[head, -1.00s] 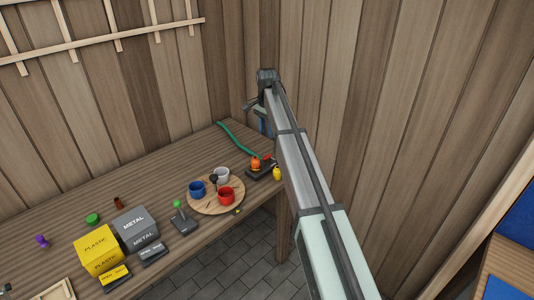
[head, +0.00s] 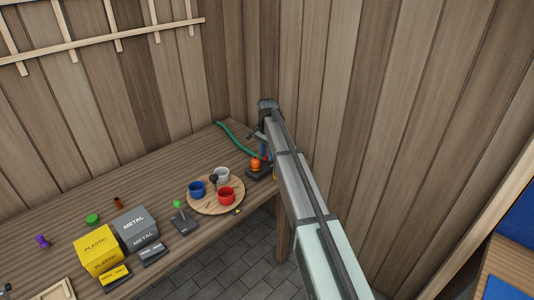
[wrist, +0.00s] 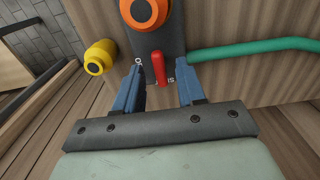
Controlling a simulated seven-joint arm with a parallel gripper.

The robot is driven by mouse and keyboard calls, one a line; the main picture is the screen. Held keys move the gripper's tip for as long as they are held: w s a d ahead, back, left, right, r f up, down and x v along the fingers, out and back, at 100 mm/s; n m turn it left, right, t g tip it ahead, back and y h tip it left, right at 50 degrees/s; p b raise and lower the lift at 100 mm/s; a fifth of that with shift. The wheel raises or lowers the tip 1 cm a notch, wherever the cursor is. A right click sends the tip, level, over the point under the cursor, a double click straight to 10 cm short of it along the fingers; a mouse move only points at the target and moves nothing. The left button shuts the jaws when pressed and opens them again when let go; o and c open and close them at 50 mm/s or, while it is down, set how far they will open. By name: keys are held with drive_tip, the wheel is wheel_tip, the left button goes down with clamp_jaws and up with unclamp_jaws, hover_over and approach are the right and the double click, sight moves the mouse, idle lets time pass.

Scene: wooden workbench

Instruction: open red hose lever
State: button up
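The red hose lever (wrist: 158,68) stands on a dark base plate (wrist: 172,40) in the wrist view, marked "O" on its left and "S" on its right. My gripper (wrist: 163,84) is open, with its blue fingers on either side of the lever and visible gaps between lever and fingers. In the head view my gripper (head: 265,150) is over the right end of the bench, and my arm hides the lever. The green hose (wrist: 250,50) runs off to the right of the base; it also shows in the head view (head: 236,139).
An orange round knob (wrist: 146,12) sits on the same base, beyond the lever. A yellow knob (wrist: 100,56) is left of the base. In the head view, a round wooden board (head: 206,208) with several cups stands left of the base. The wall is close behind.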

drive_tip(key=shift+c, duration=0.3)
clamp_jaws()
drive_tip(key=shift+n, duration=0.4)
drive_tip(key=n, duration=0.3)
drive_tip(key=shift+n, duration=0.4)
drive_tip(key=n, duration=1.3)
drive_tip(key=shift+n, duration=0.3)
